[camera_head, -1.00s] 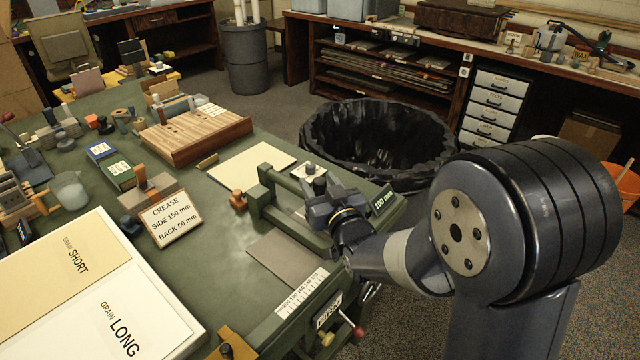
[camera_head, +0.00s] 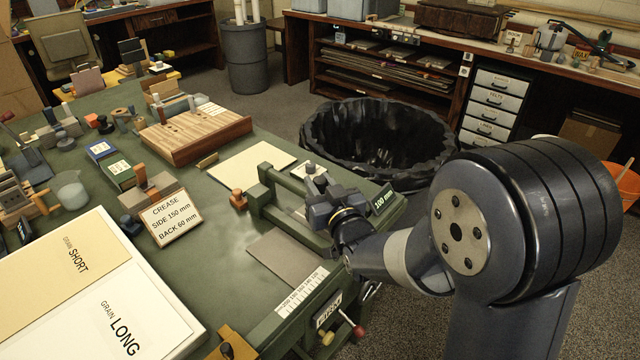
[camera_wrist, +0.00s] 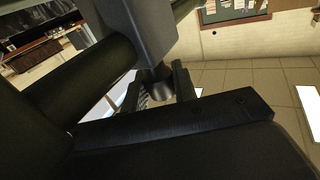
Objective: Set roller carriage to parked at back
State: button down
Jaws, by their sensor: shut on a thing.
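The roller carriage (camera_head: 290,228) is a dark green frame across a creasing press at the table's right edge. A cream board (camera_head: 245,163) lies on its far side and a grey plate (camera_head: 283,260) on its near side. My gripper (camera_head: 318,193) is at the carriage's right end, with its fingers closed on what looks like the carriage's handle. The grip itself is mostly hidden in the head view. In the wrist view a grey rounded piece (camera_wrist: 158,88) sits between the dark fingers.
A white scale (camera_head: 300,292) and red and yellow knobs are at the press's near end. A "100 mm" label (camera_head: 384,200) is right of my gripper. A crease sign (camera_head: 173,220) and wooden block (camera_head: 190,135) stand left. A black bin (camera_head: 375,145) stands beyond the table.

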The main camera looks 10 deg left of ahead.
jog(key=w+a+b, duration=0.1)
jog(key=w+a, duration=0.1)
jog(key=a, duration=0.1)
jog(key=w+a+b, duration=0.2)
jog(key=a, duration=0.1)
jog(key=w+a+b, duration=0.1)
jog(key=a, duration=0.2)
jog(key=shift+w+a+f+b, duration=0.1)
jog(key=shift+w+a+b, duration=0.3)
jog(key=shift+w+a, duration=0.15)
jog(key=shift+a, duration=0.2)
jog(key=shift+r, duration=0.25)
jog(key=c, duration=1.6)
grip_release()
jog(key=shift+a, duration=0.1)
jog(key=shift+o, duration=1)
jog(key=shift+w+a+f, duration=0.1)
jog(key=shift+w, duration=0.05)
jog(key=shift+o, duration=1.2)
